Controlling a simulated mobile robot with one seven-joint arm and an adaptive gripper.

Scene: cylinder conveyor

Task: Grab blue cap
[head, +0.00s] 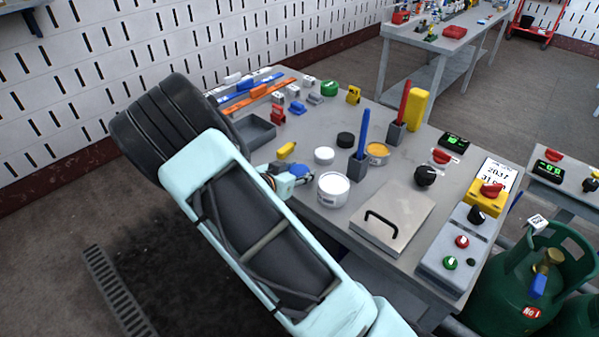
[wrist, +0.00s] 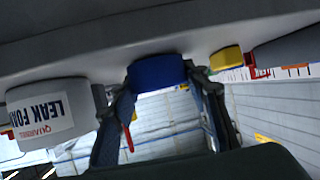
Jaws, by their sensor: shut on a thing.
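The blue cap (wrist: 157,72) is round and sits between the two fingertips of my gripper (wrist: 163,86) in the wrist view, at the grey table surface. In the head view the blue cap (head: 299,170) shows at the table's near left edge, beside the white tub. My gripper (head: 284,181) is shut on it there, partly hidden by my arm. I cannot tell whether the cap is clear of the table.
The white tub (head: 333,190) stands close to the right of the cap; it also shows in the wrist view (wrist: 48,112). A white lid (head: 324,155), a yellow piece (head: 286,150) and a blue-rod holder (head: 358,170) are near. A metal hatch (head: 393,220) lies to the right.

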